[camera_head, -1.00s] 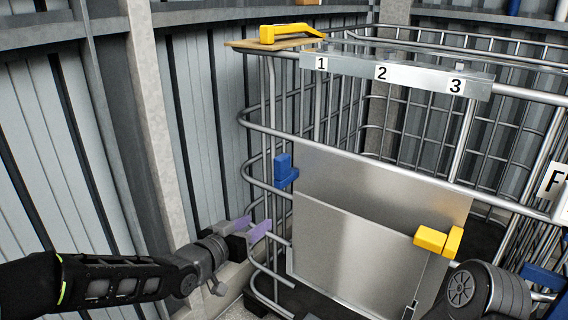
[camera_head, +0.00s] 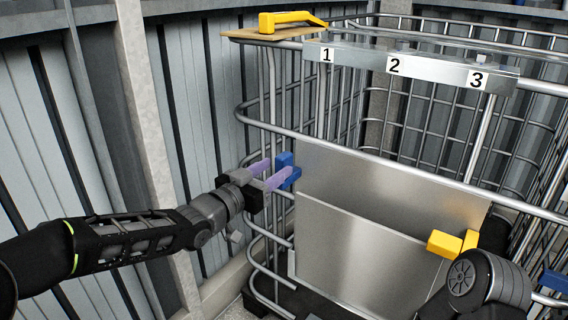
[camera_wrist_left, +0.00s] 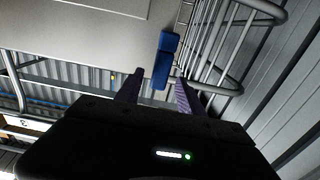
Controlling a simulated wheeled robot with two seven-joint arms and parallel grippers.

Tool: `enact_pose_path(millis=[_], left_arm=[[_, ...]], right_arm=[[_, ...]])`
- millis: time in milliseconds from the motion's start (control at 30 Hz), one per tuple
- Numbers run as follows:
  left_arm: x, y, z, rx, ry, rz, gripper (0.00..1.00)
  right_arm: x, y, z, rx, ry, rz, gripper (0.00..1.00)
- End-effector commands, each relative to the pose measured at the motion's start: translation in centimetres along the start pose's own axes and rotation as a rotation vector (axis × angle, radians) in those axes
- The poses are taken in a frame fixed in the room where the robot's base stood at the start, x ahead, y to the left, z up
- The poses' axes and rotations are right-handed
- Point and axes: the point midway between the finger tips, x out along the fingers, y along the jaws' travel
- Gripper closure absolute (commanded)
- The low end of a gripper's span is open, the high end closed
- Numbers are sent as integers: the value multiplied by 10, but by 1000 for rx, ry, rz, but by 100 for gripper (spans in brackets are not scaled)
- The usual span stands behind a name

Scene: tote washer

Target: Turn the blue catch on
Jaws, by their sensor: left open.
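The blue catch (camera_head: 290,174) sits at the left edge of the metal panel on the cage front. My left gripper (camera_head: 274,174) is open, with its purple fingertips right at the catch in the head view. In the left wrist view, the blue catch (camera_wrist_left: 163,62) shows ahead between the two fingers (camera_wrist_left: 160,90), its long part lined up with the gap. I cannot tell whether the fingers touch it. Part of the catch is hidden behind a finger in the head view. My right gripper is not in view; only part of my right arm shows at lower right.
A yellow catch (camera_head: 453,243) is on the panel's right side. A yellow handle-like object (camera_head: 290,20) lies on a board at the cage's top left corner. A rail numbered 1, 2, 3 (camera_head: 430,70) runs along the top.

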Motion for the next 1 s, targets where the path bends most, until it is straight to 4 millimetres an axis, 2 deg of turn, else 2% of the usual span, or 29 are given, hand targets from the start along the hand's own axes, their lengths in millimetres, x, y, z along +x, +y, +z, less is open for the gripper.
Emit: enact_pose_path(millis=[100,300,633,1000], left_arm=[[21,1,1,-1,1,3,55],[43,1,0,-1,1,1,55],[47,0,0,1,0,0,55],[46,0,0,1,0,0,85]], right_arm=[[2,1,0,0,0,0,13],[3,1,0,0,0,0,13],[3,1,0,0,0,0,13],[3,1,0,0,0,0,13]])
